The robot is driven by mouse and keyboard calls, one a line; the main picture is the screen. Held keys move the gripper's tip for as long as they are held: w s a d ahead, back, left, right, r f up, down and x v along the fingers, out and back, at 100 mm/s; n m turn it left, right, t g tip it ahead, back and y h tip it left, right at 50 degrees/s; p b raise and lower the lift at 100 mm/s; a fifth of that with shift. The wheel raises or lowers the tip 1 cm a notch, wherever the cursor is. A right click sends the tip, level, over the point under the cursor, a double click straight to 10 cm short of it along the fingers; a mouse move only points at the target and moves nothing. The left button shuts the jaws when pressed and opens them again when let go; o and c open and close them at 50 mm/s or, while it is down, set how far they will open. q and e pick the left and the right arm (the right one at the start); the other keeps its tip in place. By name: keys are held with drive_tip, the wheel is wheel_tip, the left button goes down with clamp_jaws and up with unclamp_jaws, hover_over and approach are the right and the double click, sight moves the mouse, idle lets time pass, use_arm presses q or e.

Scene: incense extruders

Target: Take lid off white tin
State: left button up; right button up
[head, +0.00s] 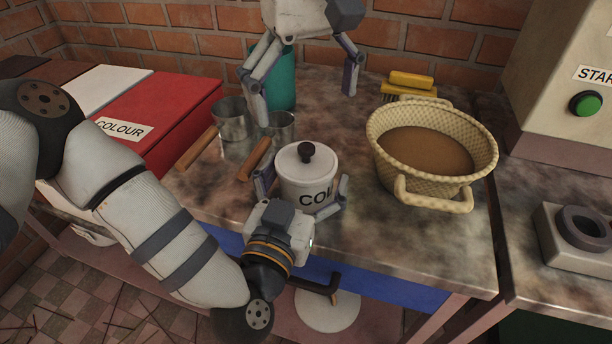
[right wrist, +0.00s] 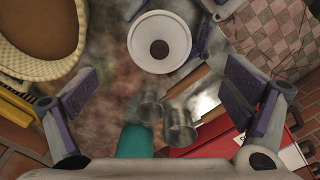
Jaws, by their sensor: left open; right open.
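The white tin (head: 296,187) stands upright on the mottled table, with dark lettering partly visible on its front. Its white lid (head: 288,161) with a dark round knob (head: 306,151) sits on top. The lid also shows from above in the right wrist view (right wrist: 140,42). My left gripper (head: 303,192) is open, low at the front of the tin, with one finger on each side of its body. Whether the fingers touch it is unclear. My right gripper (head: 307,103) is open and empty, pointing down above and behind the tin. Its fingers also show in the right wrist view (right wrist: 160,92).
Two metal pans (head: 233,122) (head: 280,127) with wooden handles stand left of the tin, close by. A teal cylinder (head: 283,85) is behind them. A wicker basket (head: 395,160) of brown powder stands right. A red box (head: 165,110) is left, a yellow brush (head: 409,84) at the back.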

sight(306, 146)
use_arm(q)
drive_tip(key=shift+w, duration=0.15)
drive_tip(key=c, duration=1.7)
drive_tip(key=shift+c, duration=0.3)
use_arm(e)
drive_tip(key=c, duration=0.9)
drive_tip(key=shift+r+m, duration=0.35)
drive_tip(key=shift+m, duration=0.05)
drive_tip(key=c, duration=0.3)
wheel_tip(306, 146, up, 4)
drive_tip(key=s+m+t, duration=0.1)
drive_tip(key=s+m, duration=0.1)
drive_tip(key=m, duration=0.4)
use_arm(q)
drive_tip(key=shift+c, duration=0.2)
use_arm(e)
drive_tip(key=f, duration=0.4)
drive_tip(key=w+f, duration=0.1)
drive_tip(key=f, duration=0.2)
drive_tip(key=w+f, duration=0.1)
drive_tip(key=f, duration=0.3)
drive_tip(key=shift+f, duration=0.3)
